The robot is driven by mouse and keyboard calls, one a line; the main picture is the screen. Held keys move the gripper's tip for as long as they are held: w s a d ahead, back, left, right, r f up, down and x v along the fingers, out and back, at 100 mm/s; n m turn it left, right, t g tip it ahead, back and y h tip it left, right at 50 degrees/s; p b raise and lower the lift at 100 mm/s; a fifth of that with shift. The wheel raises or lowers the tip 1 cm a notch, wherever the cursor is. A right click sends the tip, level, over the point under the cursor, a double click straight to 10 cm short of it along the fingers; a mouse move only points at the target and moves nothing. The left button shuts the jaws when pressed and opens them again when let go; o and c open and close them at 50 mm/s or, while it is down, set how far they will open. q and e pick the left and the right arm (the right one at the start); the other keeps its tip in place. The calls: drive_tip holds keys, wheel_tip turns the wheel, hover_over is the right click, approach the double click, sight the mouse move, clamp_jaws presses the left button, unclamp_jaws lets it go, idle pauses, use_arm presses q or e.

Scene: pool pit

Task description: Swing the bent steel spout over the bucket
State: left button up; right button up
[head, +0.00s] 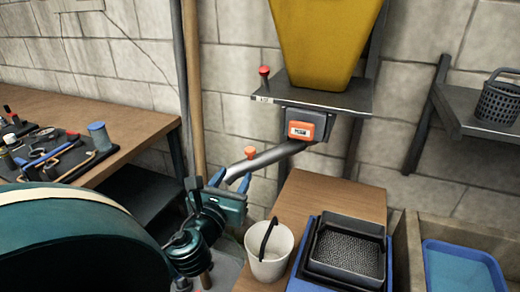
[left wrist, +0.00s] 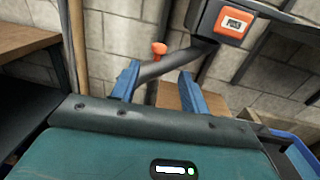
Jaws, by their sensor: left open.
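The bent steel spout (head: 268,158) runs from under the yellow hopper (head: 324,40) down to the left, with an orange knob (head: 250,153) on top near its lower end. The white bucket (head: 268,252) stands on the wooden bench below, its dark handle upright; the spout's end is to the left of it. My left gripper (head: 231,181) is open at the spout's lower end. In the left wrist view its blue fingers (left wrist: 157,82) stand apart, with the spout (left wrist: 165,68) and orange knob (left wrist: 159,48) showing beyond and between them. Contact cannot be told. My right gripper is out of view.
A black mesh-bottomed tray (head: 347,252) sits in a blue bin right of the bucket. A blue basin (head: 460,268) is at the far right. A workbench with tools (head: 60,150) is at left. A wooden pole (head: 196,100) stands upright behind my left gripper.

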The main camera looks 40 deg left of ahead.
sight(248, 154)
use_arm(q)
drive_tip(key=p+x, duration=0.1)
drive_tip(key=x, duration=1.1)
drive_tip(key=shift+w+a+f, duration=0.1)
drive_tip(key=shift+w, duration=0.05)
drive_tip(key=shift+c, duration=0.6)
clamp_jaws()
